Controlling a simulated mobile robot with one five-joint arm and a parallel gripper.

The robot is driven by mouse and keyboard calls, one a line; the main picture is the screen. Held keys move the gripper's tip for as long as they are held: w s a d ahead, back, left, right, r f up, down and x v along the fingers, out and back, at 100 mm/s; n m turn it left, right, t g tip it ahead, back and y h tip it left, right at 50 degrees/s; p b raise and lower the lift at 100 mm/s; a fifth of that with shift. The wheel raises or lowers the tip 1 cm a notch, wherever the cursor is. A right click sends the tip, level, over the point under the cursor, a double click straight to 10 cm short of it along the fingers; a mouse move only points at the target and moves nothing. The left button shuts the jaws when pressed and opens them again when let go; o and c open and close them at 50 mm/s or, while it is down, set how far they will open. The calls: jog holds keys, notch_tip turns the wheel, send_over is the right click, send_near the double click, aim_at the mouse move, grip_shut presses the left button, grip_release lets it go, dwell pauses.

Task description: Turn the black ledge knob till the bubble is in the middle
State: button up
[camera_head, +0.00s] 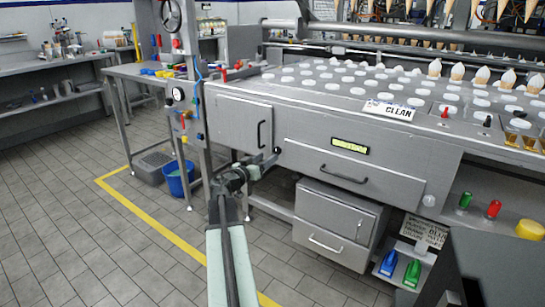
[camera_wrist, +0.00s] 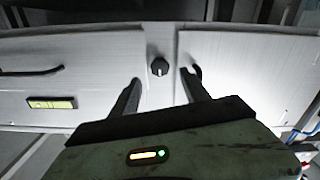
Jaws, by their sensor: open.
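The black ledge knob (camera_wrist: 158,66), round with a pale mark on its face, sits on the grey cabinet front in the wrist view. It also shows as a small dark disc in the head view (camera_head: 277,151). My gripper (camera_wrist: 160,76) is open; its two dark fingers stand apart on either side of the knob as seen, with nothing between them touching it that I can make out. In the head view my gripper (camera_head: 258,166) is close to the knob. The yellow-green level vial (camera_head: 350,147) is on the drawer front, also in the wrist view (camera_wrist: 52,103). Its bubble is too small to place.
A black door handle (camera_head: 261,134) is left of the knob; a drawer handle (camera_head: 343,175) is below the vial. A grey drawer unit (camera_head: 335,222) stands underneath. A blue bucket (camera_head: 180,181) is at left.

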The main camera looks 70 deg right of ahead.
aim_at(276, 151)
jog(key=x, duration=0.5)
jog(key=shift+d, duration=0.25)
grip_shut()
jog(key=shift+s+a+f, duration=0.1)
jog(key=shift+a, duration=0.1)
jog(key=shift+d, duration=0.15)
